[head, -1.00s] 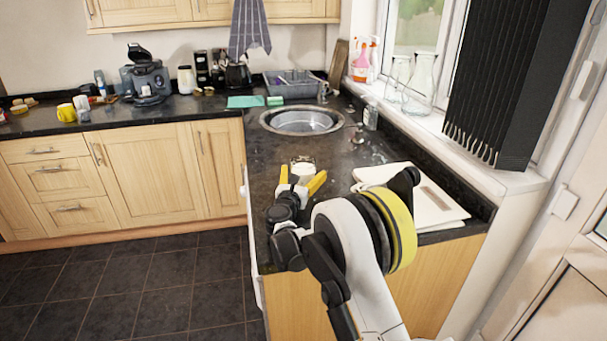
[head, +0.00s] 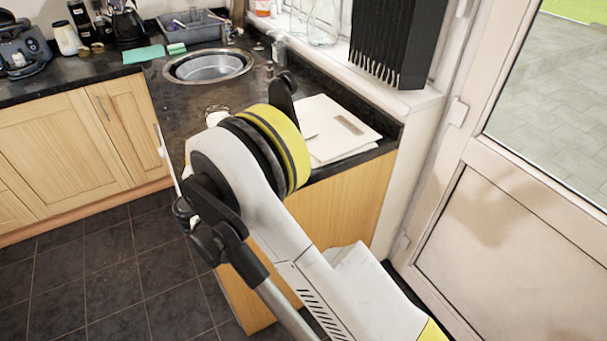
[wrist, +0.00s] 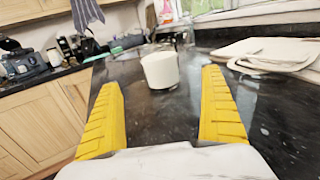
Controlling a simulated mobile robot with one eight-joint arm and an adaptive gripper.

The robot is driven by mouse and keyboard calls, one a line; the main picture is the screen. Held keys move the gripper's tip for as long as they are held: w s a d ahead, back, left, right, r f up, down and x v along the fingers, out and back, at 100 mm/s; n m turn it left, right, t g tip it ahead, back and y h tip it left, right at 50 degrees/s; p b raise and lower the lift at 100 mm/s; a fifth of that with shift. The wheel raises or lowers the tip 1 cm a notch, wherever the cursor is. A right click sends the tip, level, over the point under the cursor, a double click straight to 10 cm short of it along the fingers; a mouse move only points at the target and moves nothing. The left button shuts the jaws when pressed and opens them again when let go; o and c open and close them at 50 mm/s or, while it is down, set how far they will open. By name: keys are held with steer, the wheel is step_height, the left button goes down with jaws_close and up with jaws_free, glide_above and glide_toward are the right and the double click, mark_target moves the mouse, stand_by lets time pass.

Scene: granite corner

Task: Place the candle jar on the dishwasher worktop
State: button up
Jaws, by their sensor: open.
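The candle jar (wrist: 160,71) is a white, upright cylinder. In the wrist view it stands on the dark speckled worktop (wrist: 125,75), ahead of my gripper. My gripper (wrist: 160,95) is open, its yellow fingers spread wide to the left and right, with no contact on the jar. In the head view the jar's pale top (head: 217,115) shows just above my arm, on the worktop (head: 185,103) near the sink. My arm hides my gripper and the jar's lower part there. A narrow white appliance edge shows under the worktop's left side.
White boards (head: 335,130) lie on the worktop to the right of the jar. The round sink (head: 208,67) and a grey dish rack (head: 190,27) are behind it. A window sill with glass bottles runs along the right. Bare worktop surrounds the jar.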

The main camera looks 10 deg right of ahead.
steer(key=s+d+r+m+g, duration=0.25)
steer(key=d+r+m, duration=0.2)
steer(key=d, duration=0.25)
steer(key=s+d+r+m+g+h, duration=0.1)
steer(key=s+d+r+m+g, duration=0.2)
steer(key=d+m, duration=0.35)
steer(key=s+d+r+m+g, duration=0.1)
steer(key=s+d+r+m, duration=0.3)
steer(key=d, duration=0.4)
steer(key=s+d+m+g+y, duration=0.1)
steer(key=s+d+m, duration=0.25)
steer(key=s, duration=0.25)
steer(key=s+d+m+g, duration=0.1)
steer(key=s+d+m, duration=0.2)
steer(key=s+m, duration=0.3)
steer(key=s+f+m+g+y, duration=0.2)
steer(key=s+m, duration=0.7)
steer(key=s, duration=0.8)
steer(key=shift+s+a+f+y, duration=0.15)
steer(key=shift+a+f+y, duration=0.3)
steer(key=shift+f+y, duration=0.3)
